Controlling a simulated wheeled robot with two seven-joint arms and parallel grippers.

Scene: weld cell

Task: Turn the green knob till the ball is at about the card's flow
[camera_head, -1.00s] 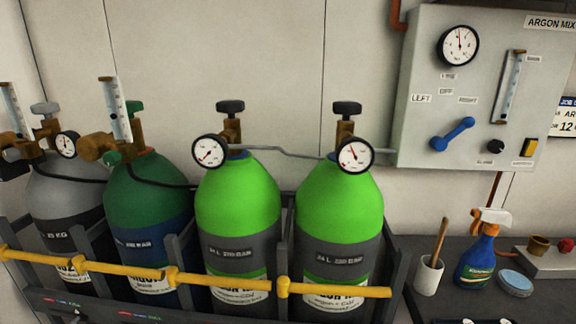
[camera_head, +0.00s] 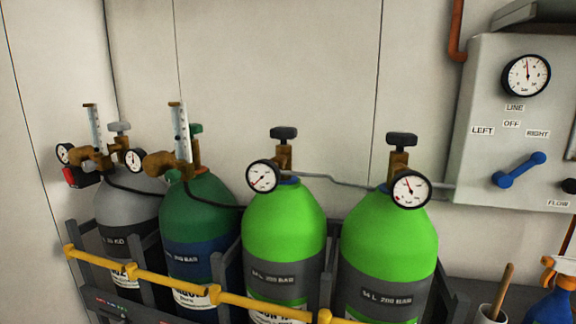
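A dark green cylinder (camera_head: 200,215) stands second from the left. A green valve knob (camera_head: 196,129) sits on its top, partly behind the upright flow tube (camera_head: 181,132) of a brass regulator (camera_head: 168,163). A smaller green part (camera_head: 173,177) shows below that regulator; I cannot tell its shape. The ball in the tube is too small to make out. The regulator's round gauge (camera_head: 134,160) faces me. The job card is out of view now; in the earlier frame it is cut off at the right edge. Neither of my grippers is in view.
A grey cylinder (camera_head: 131,203) with its own flow tube (camera_head: 94,130) is at left. Two bright green cylinders (camera_head: 284,222) (camera_head: 389,240) stand right of the dark green one. A yellow bar (camera_head: 160,283) runs in front. A panel (camera_head: 480,100) with a blue lever (camera_head: 520,170) hangs at right.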

